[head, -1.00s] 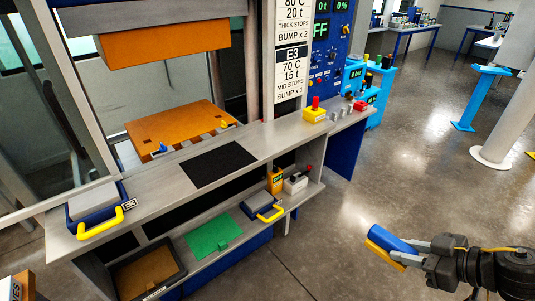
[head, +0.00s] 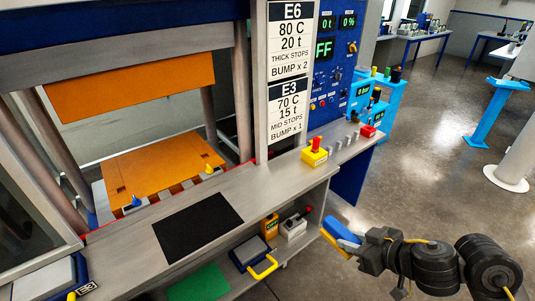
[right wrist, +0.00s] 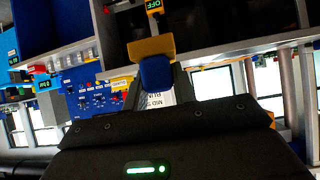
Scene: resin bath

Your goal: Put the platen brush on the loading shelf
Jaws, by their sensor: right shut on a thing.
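The platen brush (head: 341,230) has a blue body and a yellow-orange strip beneath. My right gripper (head: 359,244) is shut on it and holds it over the floor, right of the grey bench and apart from it. In the right wrist view the brush (right wrist: 156,72) stands out beyond the gripper, its blue part nearest. The bench's grey top shelf (head: 130,257) runs along the front of the press, with a black mat (head: 197,226) on it. I cannot tell from a label which shelf is the loading shelf. My left gripper is not in view.
A yellow box with a red button (head: 314,153) and several small grey posts stand on the top's right part. The lower shelf holds a yellow-handled tray (head: 252,254), small boxes and a green sheet (head: 200,283). Bare grey top lies beside the mat.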

